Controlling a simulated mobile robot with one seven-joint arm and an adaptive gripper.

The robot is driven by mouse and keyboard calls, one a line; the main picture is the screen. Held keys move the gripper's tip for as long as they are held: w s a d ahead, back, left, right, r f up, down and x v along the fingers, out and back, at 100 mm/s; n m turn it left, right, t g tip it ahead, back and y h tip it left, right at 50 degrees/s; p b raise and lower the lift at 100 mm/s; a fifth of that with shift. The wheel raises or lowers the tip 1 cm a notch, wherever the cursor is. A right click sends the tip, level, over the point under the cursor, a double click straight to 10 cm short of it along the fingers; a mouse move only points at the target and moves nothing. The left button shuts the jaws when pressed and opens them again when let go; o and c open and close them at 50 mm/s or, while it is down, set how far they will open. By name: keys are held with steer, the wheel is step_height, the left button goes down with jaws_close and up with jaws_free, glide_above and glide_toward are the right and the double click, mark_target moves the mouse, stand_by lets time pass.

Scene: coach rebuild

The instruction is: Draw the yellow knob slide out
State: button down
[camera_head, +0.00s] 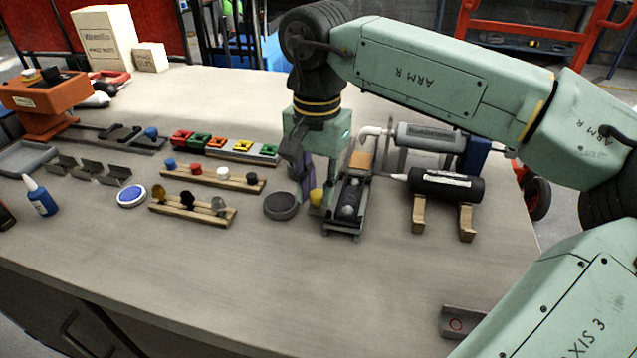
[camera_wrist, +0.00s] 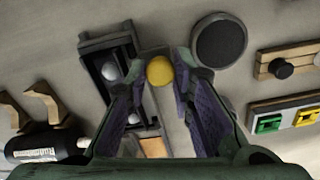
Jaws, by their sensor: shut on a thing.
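The yellow knob (camera_head: 316,197) is at the left side of a dark narrow slide fixture (camera_head: 341,222) on the bench. In the wrist view the knob (camera_wrist: 160,71) sits between the tips of my gripper (camera_wrist: 163,62), which is shut on it. The fixture (camera_wrist: 92,45) lies left of the knob there, with pale balls in its channel and a wood-coloured block at one end. My gripper (camera_head: 308,188) reaches down to the knob from above. The knob's stem is hidden.
A round dark disc (camera_head: 281,206) stands close left of the knob. A black cylinder (camera_head: 447,184) on wooden cradles is to the right. Wooden racks with coloured knobs (camera_head: 212,178) and coloured blocks (camera_head: 225,147) lie left. The front bench is mostly clear.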

steer(key=shift+s+a+f, duration=0.1)
steer(key=shift+s, duration=0.1)
steer(key=c, duration=1.7)
jaws_free()
steer(key=shift+s, duration=0.1)
steer(key=shift+o, duration=0.2)
steer(key=shift+r, duration=0.2)
steer(key=shift+r, duration=0.3)
step_height(320, 180, up, 11)
steer(key=shift+r, duration=0.1)
